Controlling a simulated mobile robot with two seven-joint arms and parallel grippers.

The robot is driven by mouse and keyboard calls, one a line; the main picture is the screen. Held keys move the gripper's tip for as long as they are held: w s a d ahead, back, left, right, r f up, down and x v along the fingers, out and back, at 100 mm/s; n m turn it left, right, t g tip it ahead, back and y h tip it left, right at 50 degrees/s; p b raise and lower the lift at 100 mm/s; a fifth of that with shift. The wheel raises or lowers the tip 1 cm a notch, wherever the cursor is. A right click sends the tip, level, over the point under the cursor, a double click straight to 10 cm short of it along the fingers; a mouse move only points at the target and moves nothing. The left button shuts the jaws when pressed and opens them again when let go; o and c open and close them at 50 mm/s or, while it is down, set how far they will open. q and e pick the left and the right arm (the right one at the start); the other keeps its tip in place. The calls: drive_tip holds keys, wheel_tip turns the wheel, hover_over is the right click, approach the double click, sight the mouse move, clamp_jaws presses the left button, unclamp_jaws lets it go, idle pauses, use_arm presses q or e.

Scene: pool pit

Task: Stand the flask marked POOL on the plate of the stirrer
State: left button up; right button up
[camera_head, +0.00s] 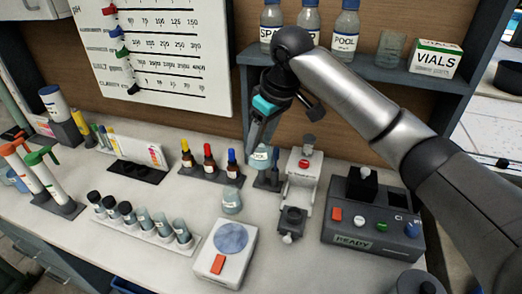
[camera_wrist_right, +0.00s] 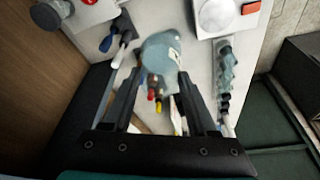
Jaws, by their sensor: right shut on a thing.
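My right gripper (camera_head: 259,143) reaches down over the back of the bench, its fingers shut on a pale blue-grey flask (camera_head: 259,158) held in the air. The flask has a white label with writing too small to read surely. In the right wrist view the flask (camera_wrist_right: 160,54) sits between the fingertips (camera_wrist_right: 158,85). The stirrer (camera_head: 208,258) is a white box with a round blue-grey plate (camera_head: 232,238) and a red switch. Its plate is bare, in front and to the left of the held flask. My left gripper is not in view.
Another small glass vessel (camera_head: 231,200) stands behind the stirrer. A vial rack (camera_head: 150,238) is left of it, dropper bottles (camera_head: 209,160) behind. A white device (camera_head: 299,182) and a grey READY box (camera_head: 372,222) stand right. The shelf holds labelled bottles, one marked POOL (camera_head: 345,40).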

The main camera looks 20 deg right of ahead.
idle(0.4)
drive_tip(key=shift+s+a+f+p, duration=0.1)
drive_tip(key=shift+a+f+p, duration=0.15)
drive_tip(key=shift+p, duration=0.2)
drive_tip(key=shift+n, duration=0.7)
drive_tip(key=a+f+p, duration=0.1)
drive_tip(key=s+a+f+p, duration=0.2)
drive_tip(key=f+p, duration=0.1)
drive_tip(key=shift+a, duration=0.35)
drive_tip(key=s+a+f, duration=0.2)
drive_tip(key=f, duration=0.1)
drive_tip(key=s+a+f+n, duration=0.1)
drive_tip(key=f, duration=0.2)
drive_tip(key=s+a+f+n+b, duration=0.1)
drive_tip(key=s+a+f, duration=0.1)
drive_tip(key=f, duration=0.1)
drive_tip(key=shift+s+a+f+g+y, duration=0.3)
drive_tip(key=shift+f+y, duration=0.05)
drive_tip(key=shift+y, duration=0.05)
drive_tip(key=shift+f, duration=0.15)
